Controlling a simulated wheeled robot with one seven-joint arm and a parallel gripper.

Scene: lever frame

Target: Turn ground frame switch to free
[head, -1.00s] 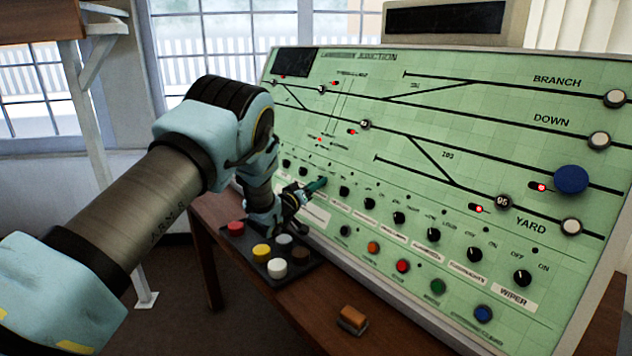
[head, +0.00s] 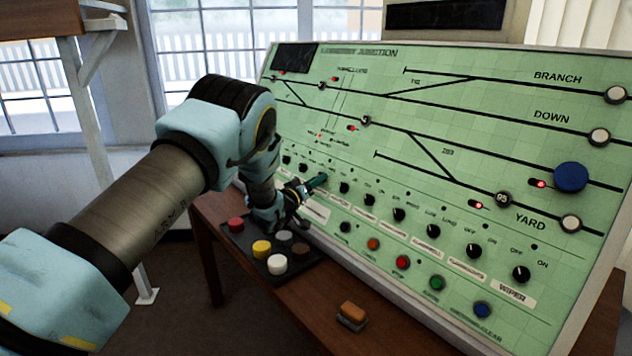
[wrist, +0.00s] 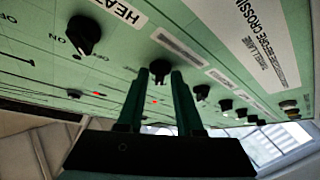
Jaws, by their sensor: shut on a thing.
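The green sloping control panel (head: 440,130) carries a row of black rotary switches with label plates under them. My gripper (head: 318,182) is at the left part of this row, its fingertips against the panel face. In the wrist view my two dark fingers (wrist: 160,80) stand on either side of one black knob (wrist: 159,67) and are shut on it. The plate beside that knob (wrist: 180,47) is too blurred to read, so I cannot confirm it as the ground frame switch. The gripped knob is hidden by my gripper in the head view.
Another black knob (wrist: 84,35) with ON and OFF marks sits beside the gripped one, and several more follow in line. A dark button box (head: 245,240) stands on the desk below my gripper. An orange-topped block (head: 352,315) lies on the desk's front edge.

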